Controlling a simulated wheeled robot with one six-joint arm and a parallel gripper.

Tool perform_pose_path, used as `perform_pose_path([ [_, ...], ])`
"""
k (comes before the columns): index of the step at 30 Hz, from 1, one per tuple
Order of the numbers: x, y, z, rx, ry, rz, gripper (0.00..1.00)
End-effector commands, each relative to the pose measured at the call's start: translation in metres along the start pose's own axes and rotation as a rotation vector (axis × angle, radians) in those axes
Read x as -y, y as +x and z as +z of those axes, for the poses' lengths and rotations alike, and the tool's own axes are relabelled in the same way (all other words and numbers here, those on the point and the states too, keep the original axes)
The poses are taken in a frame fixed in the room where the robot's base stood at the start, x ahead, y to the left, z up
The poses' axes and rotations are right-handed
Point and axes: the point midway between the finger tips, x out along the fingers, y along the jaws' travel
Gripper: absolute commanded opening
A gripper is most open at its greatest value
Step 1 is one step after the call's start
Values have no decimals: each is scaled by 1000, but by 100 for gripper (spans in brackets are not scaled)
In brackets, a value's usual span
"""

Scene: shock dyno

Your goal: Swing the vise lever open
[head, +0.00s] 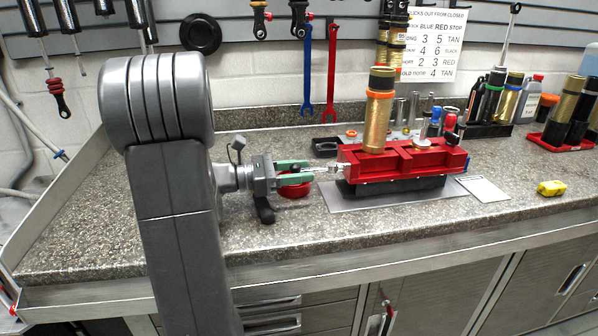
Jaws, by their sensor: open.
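The red vise (432,161) sits on a black base on the bench, right of centre in the head view. A gold shock body with an orange ring (377,122) stands upright at the vise. A small silver part, which looks like the vise lever (334,169), sticks out from the vise's left end toward my gripper. My gripper (312,172) comes in from the left with its green fingers open. The silver part's near end lies at or between the fingertips; I cannot tell whether they touch it.
A red round dish (296,190) lies just below my gripper. A grey mat (350,204) is under the vise, with a white card (484,189) and yellow object (551,188) to the right. Bottles and shocks stand behind. The bench front is clear.

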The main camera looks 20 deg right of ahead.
Motion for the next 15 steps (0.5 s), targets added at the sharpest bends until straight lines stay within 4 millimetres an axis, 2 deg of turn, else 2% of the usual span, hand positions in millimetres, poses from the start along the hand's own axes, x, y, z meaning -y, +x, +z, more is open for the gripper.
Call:
perform_pose_path([
  [9,0,3,0,0,0,-1,44],
  [11,0,2,0,0,0,-1,34],
  [15,0,2,0,0,0,-1,6],
])
